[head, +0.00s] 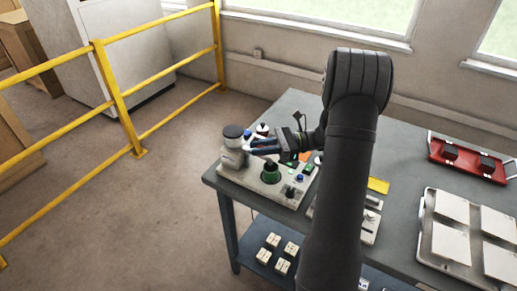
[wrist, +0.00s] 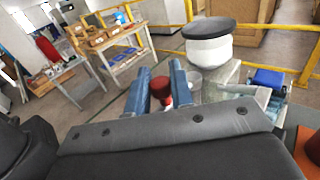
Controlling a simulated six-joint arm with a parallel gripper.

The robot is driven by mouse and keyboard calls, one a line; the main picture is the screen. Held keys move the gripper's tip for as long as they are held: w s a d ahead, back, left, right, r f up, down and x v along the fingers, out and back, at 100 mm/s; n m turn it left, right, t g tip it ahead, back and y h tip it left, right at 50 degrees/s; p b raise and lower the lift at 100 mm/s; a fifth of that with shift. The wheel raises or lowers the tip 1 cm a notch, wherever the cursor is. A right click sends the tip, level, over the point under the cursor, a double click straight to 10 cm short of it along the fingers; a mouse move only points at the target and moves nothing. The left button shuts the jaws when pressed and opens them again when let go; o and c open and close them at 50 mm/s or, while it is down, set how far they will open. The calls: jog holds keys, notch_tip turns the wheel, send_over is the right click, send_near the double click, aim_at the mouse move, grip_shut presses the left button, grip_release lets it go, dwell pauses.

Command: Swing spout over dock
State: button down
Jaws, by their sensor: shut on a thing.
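My gripper (head: 262,147) reaches in from the right over a pale bench unit (head: 240,174). In the wrist view its blue fingers (wrist: 160,92) are closed about a small dark red knob (wrist: 161,90), seemingly the spout's handle. The spout itself is hard to make out. A white canister with a black lid (wrist: 209,42) stands just right of the fingers; it also shows at the unit's left end in the head view (head: 233,143). A round green-rimmed dark fitting (head: 270,174), which looks like the dock, sits on the unit, below the gripper in the picture.
The unit stands near the left corner of a grey table (head: 298,103). Buttons and a black knob (head: 290,192) sit on its right side. A red tray (head: 468,158) and a white tile tray (head: 425,222) lie to the right. A yellow railing (head: 120,105) stands left, beyond open floor.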

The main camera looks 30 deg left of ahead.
jog(key=shift+w+n+g+h, duration=0.2)
jog(key=shift+n+g+h, duration=0.2)
jog(key=shift+g, duration=0.1)
jog(key=c, duration=1.3)
grip_release()
jog(key=v, duration=0.7)
jog(key=shift+w+d, duration=0.2)
jog(key=x, duration=0.8)
jog(key=shift+d, duration=0.1)
jog(key=shift+s+m+t+y, duration=0.2)
jog(key=shift+m+t+y, duration=0.5)
jog(key=shift+t, duration=0.1)
